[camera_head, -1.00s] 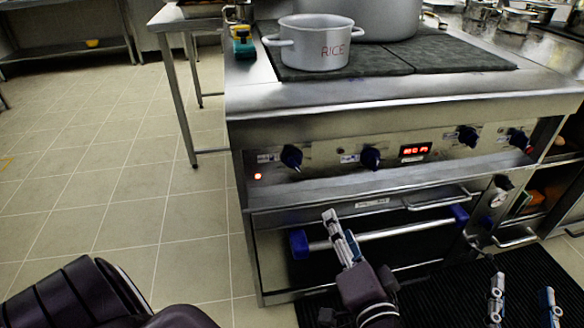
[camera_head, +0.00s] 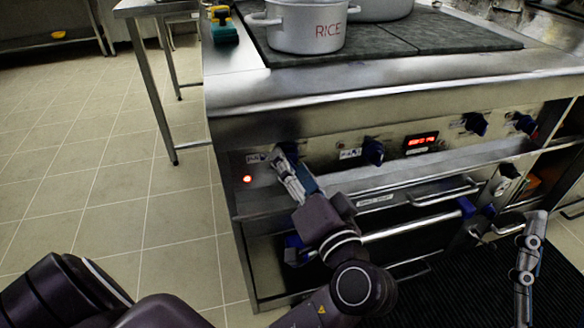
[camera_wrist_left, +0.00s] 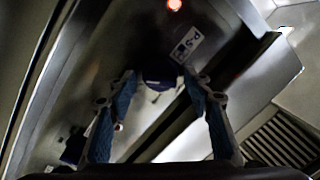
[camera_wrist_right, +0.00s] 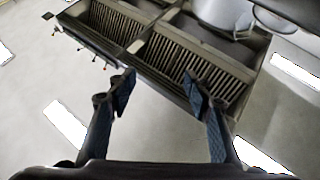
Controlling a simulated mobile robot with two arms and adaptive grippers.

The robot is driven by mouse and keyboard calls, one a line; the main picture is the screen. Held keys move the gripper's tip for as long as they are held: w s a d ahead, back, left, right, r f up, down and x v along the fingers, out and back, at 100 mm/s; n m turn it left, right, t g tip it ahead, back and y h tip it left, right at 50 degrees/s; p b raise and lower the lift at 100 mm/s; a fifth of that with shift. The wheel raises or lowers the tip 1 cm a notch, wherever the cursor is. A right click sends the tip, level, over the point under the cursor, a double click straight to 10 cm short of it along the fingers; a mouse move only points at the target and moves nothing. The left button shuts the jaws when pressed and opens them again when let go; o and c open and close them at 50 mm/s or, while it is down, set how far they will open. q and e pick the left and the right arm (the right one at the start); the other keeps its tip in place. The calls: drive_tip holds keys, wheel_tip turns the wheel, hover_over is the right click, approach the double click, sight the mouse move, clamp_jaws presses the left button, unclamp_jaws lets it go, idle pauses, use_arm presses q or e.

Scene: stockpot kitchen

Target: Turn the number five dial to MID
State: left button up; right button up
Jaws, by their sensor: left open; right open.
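The number five dial (camera_wrist_left: 159,78) is a dark blue knob on the stove's front panel, beside a white label that appears to read P-5 (camera_wrist_left: 187,45). In the left wrist view it sits between the open fingers of my left gripper (camera_wrist_left: 158,88). In the head view my left gripper (camera_head: 284,170) reaches up to the leftmost dial and hides most of it. I cannot tell whether the fingers touch it, nor which mark it points to. My right gripper (camera_wrist_right: 160,88) is open and empty, away from the panel; part of it shows low at the right in the head view.
More blue dials (camera_head: 373,151) and a red display (camera_head: 421,140) line the panel. A red light (camera_head: 247,179) glows at its left end. Below are a ledge and an oven handle (camera_head: 412,228). The RICE pot (camera_head: 300,28) stands on the stovetop. Floor at the left is clear.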

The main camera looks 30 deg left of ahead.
use_arm(q)
drive_tip(key=shift+w+a, duration=0.1)
use_arm(e)
drive_tip(key=shift+s+r, duration=0.1)
drive_tip(key=shift+r, duration=0.05)
use_arm(q)
drive_tip(key=shift+c, duration=0.4)
drive_tip(key=c, duration=1)
drive_tip(key=m+p, duration=0.3)
drive_tip(key=p, duration=0.1)
drive_tip(key=shift+f+t, duration=0.1)
drive_tip(key=shift+t, duration=0.2)
drive_tip(key=shift+c, duration=0.2)
use_arm(e)
wheel_tip(320, 180, down, 22)
drive_tip(key=w+d+g+h, duration=0.2)
drive_tip(key=g+h, duration=0.1)
drive_tip(key=g, duration=0.8)
drive_tip(key=shift+w+r+g+h, duration=0.15)
drive_tip(key=shift+w+g+h, duration=0.15)
drive_tip(key=shift+h, duration=0.1)
use_arm(q)
drive_tip(key=o, duration=1.1)
